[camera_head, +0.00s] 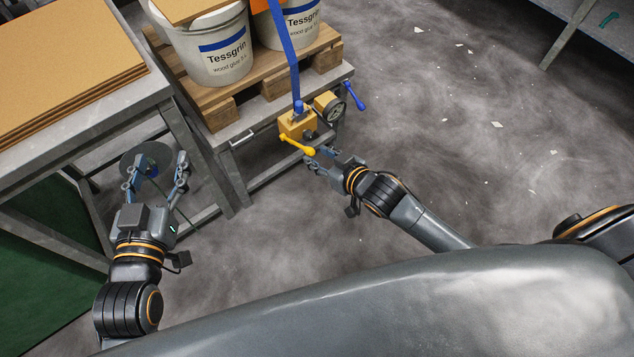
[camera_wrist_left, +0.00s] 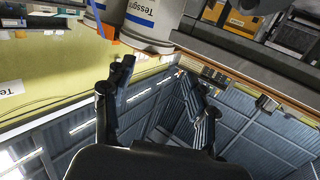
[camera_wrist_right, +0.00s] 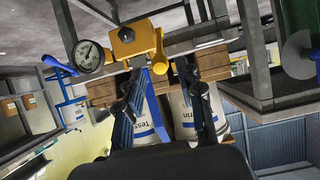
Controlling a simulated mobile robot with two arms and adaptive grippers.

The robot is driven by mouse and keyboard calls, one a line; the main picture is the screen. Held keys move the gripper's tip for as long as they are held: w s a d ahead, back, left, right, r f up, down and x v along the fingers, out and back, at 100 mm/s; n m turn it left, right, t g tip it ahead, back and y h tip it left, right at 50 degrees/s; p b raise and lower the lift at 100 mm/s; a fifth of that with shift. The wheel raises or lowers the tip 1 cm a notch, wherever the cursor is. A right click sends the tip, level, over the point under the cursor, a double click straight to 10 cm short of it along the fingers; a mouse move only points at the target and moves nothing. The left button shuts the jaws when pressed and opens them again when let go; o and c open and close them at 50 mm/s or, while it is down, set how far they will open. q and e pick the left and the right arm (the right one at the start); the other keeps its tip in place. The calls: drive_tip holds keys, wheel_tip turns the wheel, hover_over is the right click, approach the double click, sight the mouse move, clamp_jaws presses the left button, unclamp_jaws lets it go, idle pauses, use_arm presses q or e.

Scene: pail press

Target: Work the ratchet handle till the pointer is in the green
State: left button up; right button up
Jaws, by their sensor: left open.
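The yellow ratchet handle (camera_head: 297,143) sticks out from the yellow ratchet body (camera_head: 291,124), which sits at the table's front edge. The blue strap (camera_head: 285,50) rises from it over the pails. The round gauge (camera_head: 335,111) is beside the body; its white dial (camera_wrist_right: 88,56) faces my right wrist view, but the pointer and any green zone are too small to read. My right gripper (camera_head: 318,153) is open with its fingertips close to the handle's end; contact is unclear. My left gripper (camera_head: 155,172) is open and empty.
White glue pails (camera_head: 220,62) stand on a wooden pallet (camera_head: 240,92). A blue lever (camera_head: 354,96) sticks out beyond the gauge. A bench with stacked brown boards (camera_head: 70,75) is at the left, its frame near my left gripper. Open floor lies to the right.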

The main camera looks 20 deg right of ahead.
drive_tip(key=shift+w+a+f+b, duration=0.2)
drive_tip(key=shift+w+f+b, duration=0.15)
drive_tip(key=shift+w+b, duration=0.3)
drive_tip(key=shift+w+a+f+b, duration=0.3)
drive_tip(key=shift+w+b, duration=0.15)
drive_tip(key=shift+b, duration=0.45)
drive_tip(key=shift+c, duration=0.2)
use_arm(q)
drive_tip(key=s+r+t+h, duration=0.2)
drive_tip(key=r+t, duration=0.6)
drive_tip(key=r, duration=0.4)
drive_tip(key=shift+s+d+r+h, duration=0.4)
drive_tip(key=shift+s+d, duration=0.05)
drive_tip(key=shift+s, duration=0.25)
use_arm(e)
drive_tip(key=shift+d, duration=0.1)
clamp_jaws()
